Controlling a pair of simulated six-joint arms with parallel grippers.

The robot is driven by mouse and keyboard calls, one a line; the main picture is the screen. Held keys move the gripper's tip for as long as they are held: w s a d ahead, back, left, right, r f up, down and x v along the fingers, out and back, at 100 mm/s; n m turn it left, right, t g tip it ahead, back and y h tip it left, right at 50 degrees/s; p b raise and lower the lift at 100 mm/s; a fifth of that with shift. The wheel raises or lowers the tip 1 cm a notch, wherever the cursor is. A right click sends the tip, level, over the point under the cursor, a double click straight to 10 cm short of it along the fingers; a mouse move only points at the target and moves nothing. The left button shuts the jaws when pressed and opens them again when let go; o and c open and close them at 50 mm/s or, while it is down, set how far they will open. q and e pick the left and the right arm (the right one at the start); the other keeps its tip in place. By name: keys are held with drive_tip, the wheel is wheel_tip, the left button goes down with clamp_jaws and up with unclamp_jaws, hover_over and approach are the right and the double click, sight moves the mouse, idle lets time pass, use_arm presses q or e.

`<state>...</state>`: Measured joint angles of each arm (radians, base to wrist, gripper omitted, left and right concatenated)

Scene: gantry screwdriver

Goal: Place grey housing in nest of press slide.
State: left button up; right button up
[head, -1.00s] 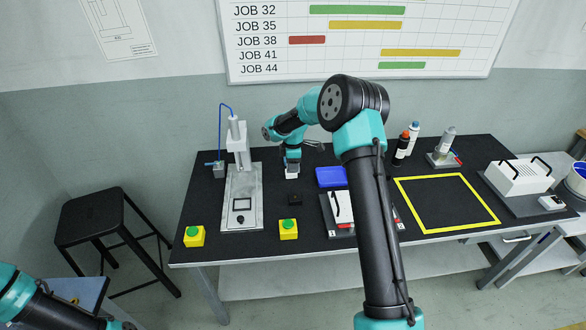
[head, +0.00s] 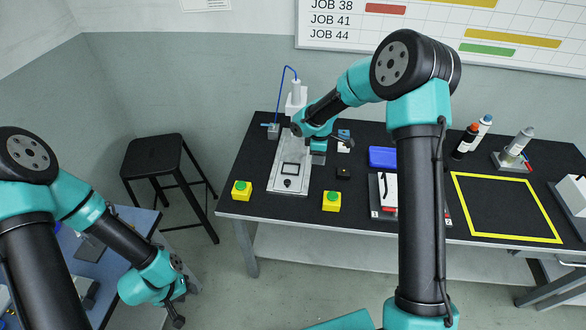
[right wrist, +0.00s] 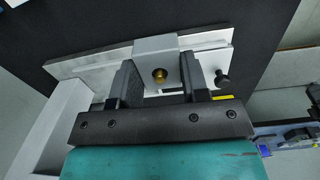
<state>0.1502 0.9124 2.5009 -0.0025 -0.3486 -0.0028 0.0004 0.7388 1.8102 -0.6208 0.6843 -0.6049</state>
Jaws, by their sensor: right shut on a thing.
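The grey housing (right wrist: 156,50), a block with a brass-coloured insert, sits between the two fingers of my right gripper (right wrist: 165,85) in the right wrist view. The gripper is shut on it. The pale metal press slide (right wrist: 95,68) lies beyond the housing; I cannot tell the gap between them. In the head view my right gripper (head: 318,147) is at the right side of the press slide (head: 283,186), and its arm hides the housing. A dark square frame shows near the slide's front end; the nest is not clearly visible. My left gripper (head: 178,305) hangs at lower left, fingers unclear.
The press column (head: 296,98) stands behind the slide. Yellow boxes with green buttons (head: 241,190) (head: 331,201) flank its front. A small white and blue item (head: 343,140), a black block (head: 343,173) and a blue tray (head: 382,157) lie to the right. A black stool (head: 153,158) stands left.

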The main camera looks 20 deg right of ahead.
drive_tip(key=s+a, duration=1.1)
drive_tip(key=a, duration=0.2)
drive_tip(key=shift+s+a+f, duration=0.25)
drive_tip(key=shift+s+a, duration=0.05)
hover_over(291, 169)
drive_tip(key=shift+s+a+f, duration=0.15)
drive_tip(key=shift+s+f, duration=0.25)
drive_tip(key=shift+f, duration=0.3)
drive_tip(key=shift+w, duration=0.15)
drive_tip(key=shift+w+f, duration=0.2)
drive_tip(key=shift+f, duration=1.6)
drive_tip(key=shift+f, duration=0.2)
